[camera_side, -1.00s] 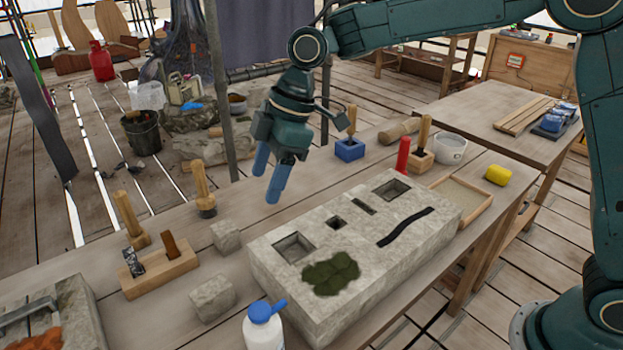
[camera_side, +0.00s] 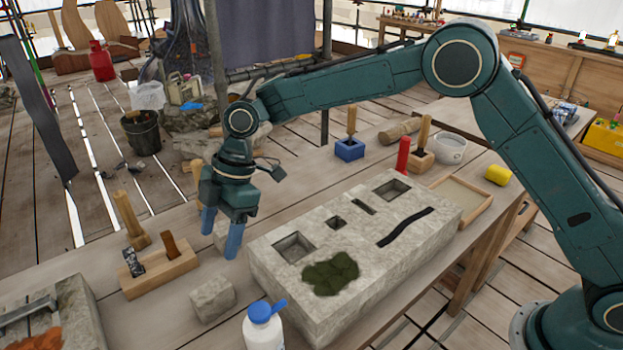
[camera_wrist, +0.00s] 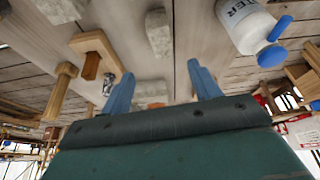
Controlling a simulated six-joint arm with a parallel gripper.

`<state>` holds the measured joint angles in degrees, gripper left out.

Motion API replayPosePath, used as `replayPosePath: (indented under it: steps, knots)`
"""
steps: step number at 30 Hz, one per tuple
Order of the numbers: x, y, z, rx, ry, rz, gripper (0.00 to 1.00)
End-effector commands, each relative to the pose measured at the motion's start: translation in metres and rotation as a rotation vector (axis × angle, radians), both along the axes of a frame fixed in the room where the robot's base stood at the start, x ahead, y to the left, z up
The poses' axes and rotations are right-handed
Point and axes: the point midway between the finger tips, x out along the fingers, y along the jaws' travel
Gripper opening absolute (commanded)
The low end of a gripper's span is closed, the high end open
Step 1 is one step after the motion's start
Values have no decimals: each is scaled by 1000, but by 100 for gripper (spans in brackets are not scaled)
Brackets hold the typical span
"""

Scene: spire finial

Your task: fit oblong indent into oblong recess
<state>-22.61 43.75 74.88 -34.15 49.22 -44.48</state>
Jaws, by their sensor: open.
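The large pale stone block (camera_side: 350,275) lies on the bench. Its top holds square recesses (camera_side: 294,247), a narrow oblong recess (camera_side: 364,207) and a dark curved groove (camera_side: 405,226). My gripper (camera_side: 220,238) is open and points down left of the block. Contact cannot be told. A second stone piece (camera_side: 212,299) lies nearer the front. I cannot tell which piece is the oblong indent.
A white bottle with blue cap (camera_side: 263,328) stands before the block. A wooden rack (camera_side: 160,268) and a wooden-handled tool (camera_side: 130,220) are at left. A blue-based tool (camera_side: 350,148), a red cylinder (camera_side: 403,155) and a shallow tray (camera_side: 462,195) are behind and right.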

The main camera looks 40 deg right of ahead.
Motion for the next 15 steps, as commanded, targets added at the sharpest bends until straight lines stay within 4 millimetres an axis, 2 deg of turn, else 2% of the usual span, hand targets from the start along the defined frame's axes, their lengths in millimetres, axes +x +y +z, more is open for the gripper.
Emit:
replayPosePath:
  steps: [15]
  knots:
    - [-3,26,-64,-1,0,0,62]
